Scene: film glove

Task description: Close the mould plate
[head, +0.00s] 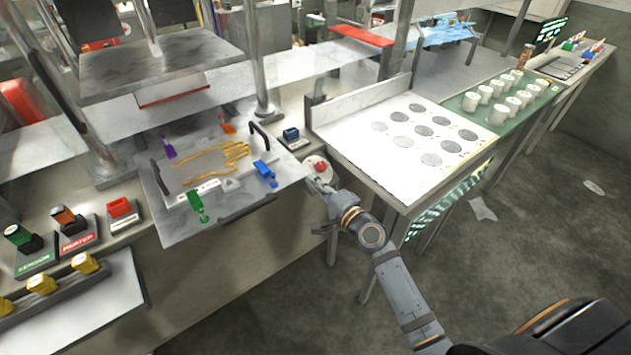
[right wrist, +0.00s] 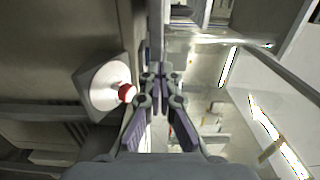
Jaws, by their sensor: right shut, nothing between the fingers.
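The mould plate (head: 240,203) lies flat on the press bed, a grey slab with a hand-shaped outline of yellow strips (head: 215,158) on top and dark handles at its sides. Purple, orange, blue and green pieces (head: 196,205) sit around its edges. The press's upper slab (head: 150,62) is raised above and behind it, with a clear gap. My right gripper (head: 320,184) is shut and empty, to the right of the plate, beside a red button on a round white base (head: 318,164). In the right wrist view the fingertips (right wrist: 160,78) are just right of the red button (right wrist: 126,93). My left gripper is out of view.
A white table with grey discs (head: 370,150) stands right of the gripper, with a green mat of white cups (head: 470,103) beyond. Labelled holders with coloured pieces (head: 73,240) stand at the left. Metal posts (head: 257,60) flank the press. Floor is open at right.

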